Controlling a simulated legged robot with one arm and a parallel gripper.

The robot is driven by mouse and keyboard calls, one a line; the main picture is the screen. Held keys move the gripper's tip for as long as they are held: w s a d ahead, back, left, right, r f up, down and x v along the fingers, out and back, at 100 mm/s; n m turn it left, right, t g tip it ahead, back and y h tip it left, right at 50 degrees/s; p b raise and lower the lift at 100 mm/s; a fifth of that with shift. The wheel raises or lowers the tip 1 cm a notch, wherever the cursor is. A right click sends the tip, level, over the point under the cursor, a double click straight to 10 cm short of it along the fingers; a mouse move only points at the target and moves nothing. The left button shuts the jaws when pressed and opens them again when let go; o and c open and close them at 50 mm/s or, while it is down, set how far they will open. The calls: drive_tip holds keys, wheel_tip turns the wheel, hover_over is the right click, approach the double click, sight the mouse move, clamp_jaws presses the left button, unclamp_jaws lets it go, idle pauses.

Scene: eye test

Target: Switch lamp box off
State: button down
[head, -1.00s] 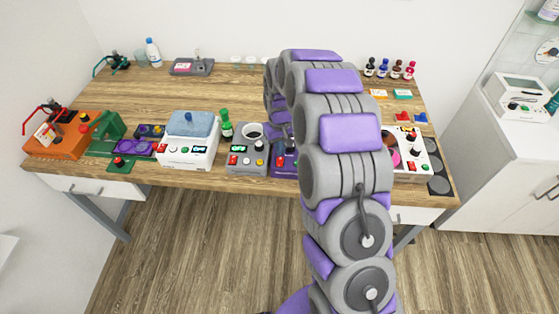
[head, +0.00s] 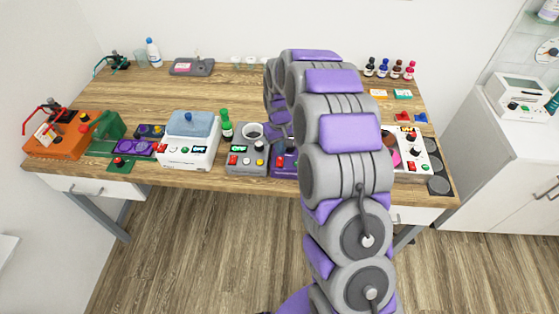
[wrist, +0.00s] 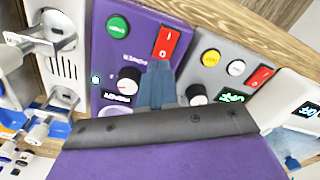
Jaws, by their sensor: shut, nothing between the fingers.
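In the head view the purple box (head: 284,164) is partly hidden by my arm.
A grey box (wrist: 218,40) with its own red switch (wrist: 259,77) stands close on the right in the wrist view. In the head view, a white box with a blue lid (head: 189,150) and an orange machine (head: 68,138) stand farther left. The back middle tabletop is largely clear.

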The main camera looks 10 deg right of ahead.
sight(280, 158)
drive_tip(key=shift+f, duration=0.85)
idle(0.4)
drive_tip(key=shift+r, duration=0.1)
drive_tip(key=shift+r+p, duration=1.25)
drive_tip(key=shift+r, duration=2.2)
drive_tip(key=s+r, duration=0.8)
drive_tip(key=s, duration=0.2)
drive_tip(key=s+r+m+g, duration=0.1)
drive_tip(key=s+r, duration=0.1)
drive_tip(key=s, duration=1.4)
drive_tip(key=s+r+m, duration=0.1)
drive_tip(key=s+r, duration=0.2)
drive_tip(key=s, duration=1.3)
drive_tip(key=shift+r+g+b, duration=0.3)
drive_tip(key=shift+g, duration=0.1)
